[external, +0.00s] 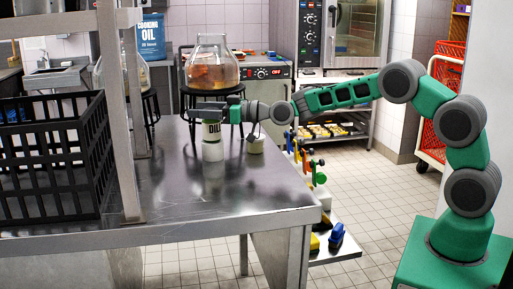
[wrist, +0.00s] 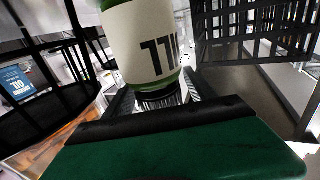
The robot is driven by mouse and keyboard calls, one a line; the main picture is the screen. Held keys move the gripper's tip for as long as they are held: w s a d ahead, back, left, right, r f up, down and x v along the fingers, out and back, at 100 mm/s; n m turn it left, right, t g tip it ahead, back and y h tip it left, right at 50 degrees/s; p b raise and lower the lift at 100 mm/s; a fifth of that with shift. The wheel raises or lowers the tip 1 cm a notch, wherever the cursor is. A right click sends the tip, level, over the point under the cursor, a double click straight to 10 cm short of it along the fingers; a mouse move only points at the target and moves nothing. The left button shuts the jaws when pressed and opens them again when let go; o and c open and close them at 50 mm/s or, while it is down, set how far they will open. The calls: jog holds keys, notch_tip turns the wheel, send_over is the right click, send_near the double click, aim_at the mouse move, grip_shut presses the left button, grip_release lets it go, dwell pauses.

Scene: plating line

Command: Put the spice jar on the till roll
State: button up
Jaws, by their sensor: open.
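The spice jar (external: 211,132), green with a white label lettered in black, stands upright in the external view. It appears to rest on a white cylinder, which looks like the till roll (external: 213,152), on the steel table. My gripper (external: 214,112) is at the top of the jar, reaching in from the right. In the wrist view the jar (wrist: 145,42) is close ahead, with its dark cap end between the two spread fingers (wrist: 158,96). The fingers are open. Whether they touch the jar is hard to tell. The till roll cannot be made out in the wrist view.
A black crate (external: 52,165) and a steel post stand to the left. A glass jug (external: 211,66) sits on a dark stand (external: 184,93) behind the jar. The front of the steel table (external: 165,200) is clear.

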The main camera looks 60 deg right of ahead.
jog(key=shift+r, duration=0.1)
jog(key=b+v, duration=0.2)
jog(key=v, duration=1)
